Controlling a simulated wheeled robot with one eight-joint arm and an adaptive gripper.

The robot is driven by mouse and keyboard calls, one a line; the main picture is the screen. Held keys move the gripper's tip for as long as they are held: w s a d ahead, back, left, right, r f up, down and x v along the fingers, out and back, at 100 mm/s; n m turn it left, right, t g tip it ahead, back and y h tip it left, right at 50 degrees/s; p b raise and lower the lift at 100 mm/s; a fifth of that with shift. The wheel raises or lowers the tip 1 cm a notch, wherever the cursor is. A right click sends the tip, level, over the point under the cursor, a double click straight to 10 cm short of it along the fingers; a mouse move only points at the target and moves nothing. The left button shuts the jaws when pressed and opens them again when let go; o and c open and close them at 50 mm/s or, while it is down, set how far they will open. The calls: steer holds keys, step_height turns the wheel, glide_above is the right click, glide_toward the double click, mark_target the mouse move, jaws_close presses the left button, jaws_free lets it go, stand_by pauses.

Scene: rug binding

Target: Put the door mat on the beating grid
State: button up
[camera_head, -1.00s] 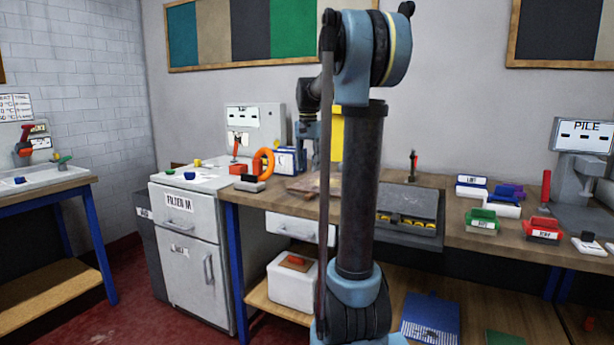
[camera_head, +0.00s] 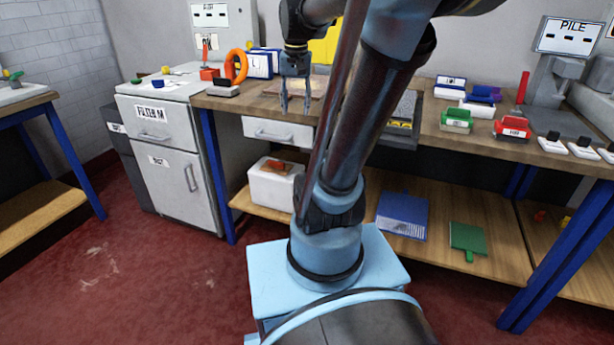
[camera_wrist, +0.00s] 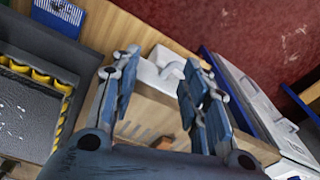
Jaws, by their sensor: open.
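My gripper (camera_head: 296,108) hangs fingers down above the workbench in the head view, open with nothing between its fingers. It also shows in the wrist view (camera_wrist: 163,68), fingers apart over the bench's edge. A flat brownish piece (camera_head: 318,84), probably the door mat, lies on the bench just behind the gripper and is partly hidden by it. A dark grey tray-like frame with yellow pieces along its edge (camera_head: 400,124), probably the beating grid, is to the right, partly behind my arm. It shows at the left of the wrist view (camera_wrist: 22,112).
An orange ring (camera_head: 236,67) and blue-white boxes stand left of the gripper. Green (camera_head: 457,119) and red (camera_head: 511,131) labelled blocks sit at right. A white bin (camera_head: 274,185), a blue panel (camera_head: 402,216) and a green paddle (camera_head: 468,238) are on the lower shelf.

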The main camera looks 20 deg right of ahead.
steer(key=s+f+n+t, duration=0.1)
steer(key=s+f+n, duration=0.2)
steer(key=s+f, duration=1.2)
steer(key=shift+f+n, duration=0.3)
steer(key=shift+f, duration=0.3)
steer(key=shift+c, duration=0.5)
